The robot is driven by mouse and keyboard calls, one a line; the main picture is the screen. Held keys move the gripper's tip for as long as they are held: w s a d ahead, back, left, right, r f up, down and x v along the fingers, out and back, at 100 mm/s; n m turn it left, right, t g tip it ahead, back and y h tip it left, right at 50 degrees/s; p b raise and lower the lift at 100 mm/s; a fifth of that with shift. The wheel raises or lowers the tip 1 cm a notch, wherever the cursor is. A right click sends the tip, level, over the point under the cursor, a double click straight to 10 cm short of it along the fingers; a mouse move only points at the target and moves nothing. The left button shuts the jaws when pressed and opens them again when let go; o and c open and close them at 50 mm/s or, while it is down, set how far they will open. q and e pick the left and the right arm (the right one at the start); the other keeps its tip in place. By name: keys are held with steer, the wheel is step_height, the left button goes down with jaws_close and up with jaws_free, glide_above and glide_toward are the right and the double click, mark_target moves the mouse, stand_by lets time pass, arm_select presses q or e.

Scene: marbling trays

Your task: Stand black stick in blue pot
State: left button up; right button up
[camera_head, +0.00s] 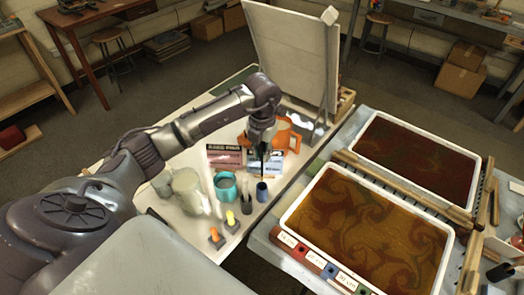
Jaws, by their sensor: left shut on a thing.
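My left gripper (262,150) reaches in from the left and points down, shut on the thin black stick (262,168). The stick hangs about upright below the fingers. The small dark blue pot (262,192) stands on the white table directly beneath it. The stick's lower end shows at or just above the pot's mouth; I cannot tell whether it is inside. My right gripper is out of view.
A teal mug (225,187) and a dark holder (246,198) stand left of the pot. Yellow (230,217) and orange (214,234) sticks stand nearer. Small boxes (225,157) and an orange jug (290,138) are behind. Marbling trays (440,262) lie right.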

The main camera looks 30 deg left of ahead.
mark_target(262, 145)
arm_select(q)
steer(key=shift+f+b, duration=1.55)
steer(key=shift+f, duration=0.6)
steer(key=shift+f+b, duration=1.75)
steer(key=shift+f, duration=0.6)
steer(key=o, duration=1.4)
steer(key=shift+r, duration=0.1)
step_height(262, 145, up, 12)
steer(key=shift+f, duration=0.1)
